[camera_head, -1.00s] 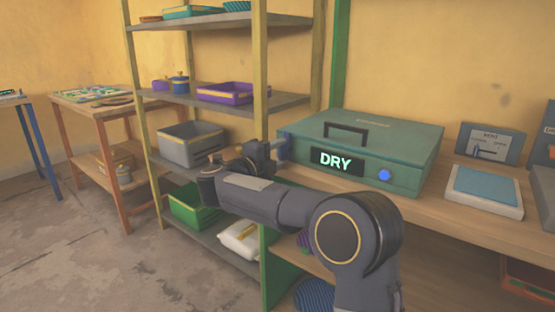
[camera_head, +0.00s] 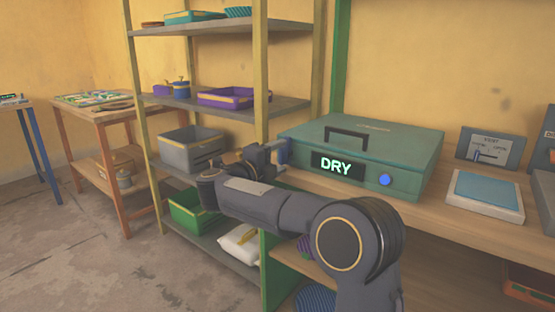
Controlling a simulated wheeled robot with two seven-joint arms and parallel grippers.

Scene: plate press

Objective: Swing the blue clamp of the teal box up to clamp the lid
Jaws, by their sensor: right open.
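The teal box (camera_head: 408,148) stands on the wooden bench with its lid down. Its front has a black panel reading "DRY" (camera_head: 337,166) and a round blue button (camera_head: 386,180). A black handle (camera_head: 347,134) is on the lid. A small blue-grey piece, apparently the clamp (camera_head: 283,151), shows at the box's left side, partly hidden by my gripper. My right gripper (camera_head: 270,152) is beside that left side, at the clamp; it is open, but its fingers are small and I cannot tell whether they touch the clamp. My left gripper is not in view.
A shelf rack (camera_head: 258,105) with trays and bins stands close left of the bench. Right of the box are a pale blue-topped pad (camera_head: 484,190) and a grey lever panel (camera_head: 490,149). A wooden table (camera_head: 97,110) stands further left.

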